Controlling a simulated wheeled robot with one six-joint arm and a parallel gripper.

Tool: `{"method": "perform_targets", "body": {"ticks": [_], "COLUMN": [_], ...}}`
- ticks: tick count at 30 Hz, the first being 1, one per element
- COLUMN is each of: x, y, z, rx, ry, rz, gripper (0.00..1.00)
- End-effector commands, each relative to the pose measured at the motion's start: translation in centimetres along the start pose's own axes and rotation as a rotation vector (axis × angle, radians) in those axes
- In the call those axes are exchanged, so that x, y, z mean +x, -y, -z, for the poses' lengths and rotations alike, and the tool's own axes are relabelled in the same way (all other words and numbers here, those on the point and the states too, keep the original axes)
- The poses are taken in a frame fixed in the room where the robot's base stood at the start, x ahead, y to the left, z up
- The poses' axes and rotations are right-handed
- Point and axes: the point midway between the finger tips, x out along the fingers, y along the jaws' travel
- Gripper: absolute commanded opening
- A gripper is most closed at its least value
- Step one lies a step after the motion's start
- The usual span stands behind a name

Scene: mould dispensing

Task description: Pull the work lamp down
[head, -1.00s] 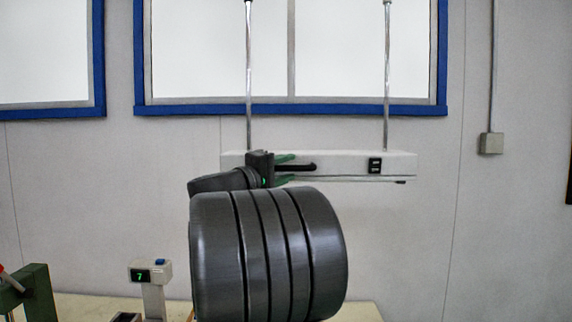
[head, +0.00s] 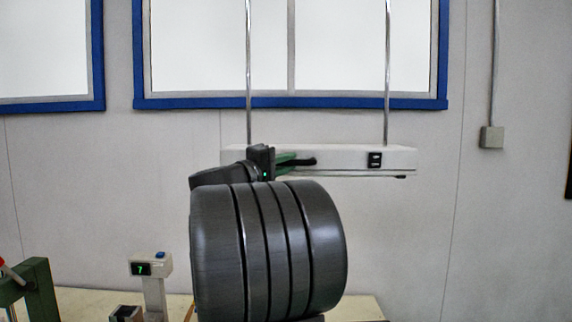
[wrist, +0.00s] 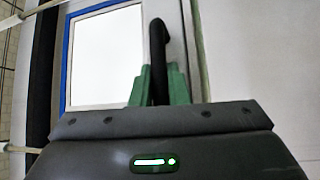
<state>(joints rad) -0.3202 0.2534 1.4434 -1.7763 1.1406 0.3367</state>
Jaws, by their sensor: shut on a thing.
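The work lamp (head: 345,158) is a long white bar hanging level from two thin metal rods in front of the wall. A black handle (head: 302,162) sticks out on its front left, and a dark switch panel is at its right. My gripper (head: 290,160) has green fingers, and they are closed together on the handle. In the wrist view the handle (wrist: 158,45) stands up between the two green fingers (wrist: 160,85). My own dark arm covers much of the view below the lamp.
A blue-framed window (head: 290,103) is behind the rods. A bench (head: 355,307) lies below, with a small device with a green display (head: 150,265) and a dark green frame (head: 37,285) at the left. A grey wall box (head: 491,138) is at the right.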

Motion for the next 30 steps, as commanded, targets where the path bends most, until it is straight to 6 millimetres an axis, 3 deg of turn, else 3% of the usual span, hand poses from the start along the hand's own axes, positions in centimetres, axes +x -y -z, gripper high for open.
{"method": "perform_targets", "body": {"ticks": [11,30], "x": [-0.7,-2.2], "y": [5.0,16.5], "z": [-0.6,-2.2], "rx": [-0.001,-0.002], "ry": [0.000,0.000], "rz": [0.003,0.004], "gripper": [0.00,0.00]}}
